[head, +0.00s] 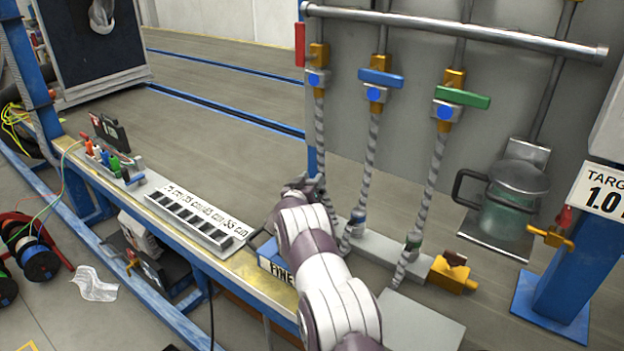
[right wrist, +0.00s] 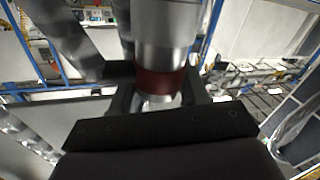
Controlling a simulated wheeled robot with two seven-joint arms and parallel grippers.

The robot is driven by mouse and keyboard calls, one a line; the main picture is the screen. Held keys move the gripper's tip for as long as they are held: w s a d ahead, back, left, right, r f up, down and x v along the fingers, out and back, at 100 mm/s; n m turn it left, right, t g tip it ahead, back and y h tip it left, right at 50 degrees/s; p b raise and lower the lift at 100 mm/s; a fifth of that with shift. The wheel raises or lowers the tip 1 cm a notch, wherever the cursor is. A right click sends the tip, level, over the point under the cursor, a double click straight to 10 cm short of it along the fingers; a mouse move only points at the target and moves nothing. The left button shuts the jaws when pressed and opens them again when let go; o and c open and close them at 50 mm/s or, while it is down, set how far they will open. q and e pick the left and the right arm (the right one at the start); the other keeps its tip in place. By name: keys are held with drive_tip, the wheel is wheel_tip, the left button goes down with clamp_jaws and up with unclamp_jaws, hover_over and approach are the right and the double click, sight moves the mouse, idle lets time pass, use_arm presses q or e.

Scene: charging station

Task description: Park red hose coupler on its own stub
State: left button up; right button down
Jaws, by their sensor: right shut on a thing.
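The red hose coupler (right wrist: 158,82), a metal cylinder with a dark red band, sits between the dark jaws of my right gripper (right wrist: 160,97) in the right wrist view. In the head view my right gripper (head: 308,186) is at the foot of the left braided hose (head: 320,135), under the red-handled valve (head: 300,45). My forearm and hand mostly hide the coupler there. The grey stub rail (head: 384,248) runs right from behind my arm. The red stub cannot be made out. My left gripper does not show.
The blue-banded coupler (head: 357,216) and green-banded coupler (head: 413,243) stand at the rail on their hoses. A brass fitting (head: 452,276) is at the rail's right end. A glass jar (head: 512,200) is at right.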

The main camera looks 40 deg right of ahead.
drive_tip(key=shift+a+f+b, duration=0.1)
drive_tip(key=shift+f+b, duration=0.55)
drive_tip(key=shift+f, duration=0.45)
drive_tip(key=shift+c, duration=2.4)
unclamp_jaws()
drive_tip(key=r+p, duration=0.1)
drive_tip(key=r, duration=0.2)
drive_tip(key=r+p, duration=0.1)
drive_tip(key=r, duration=0.1)
drive_tip(key=shift+s+r+p, duration=0.25)
drive_tip(key=shift+s+p, duration=0.05)
drive_tip(key=shift+s, duration=0.05)
drive_tip(key=s+d+r+p, duration=0.1)
drive_tip(key=s+r, duration=0.1)
drive_tip(key=s, duration=0.1)
drive_tip(key=s+d+r+p, duration=0.1)
drive_tip(key=s+r, duration=0.1)
drive_tip(key=s, duration=0.2)
drive_tip(key=s+d+r+p, duration=0.1)
drive_tip(key=s+r, duration=0.1)
drive_tip(key=s, duration=0.1)
drive_tip(key=shift+s+d, duration=0.15)
drive_tip(key=shift+d, duration=0.25)
drive_tip(key=shift+a, duration=0.1)
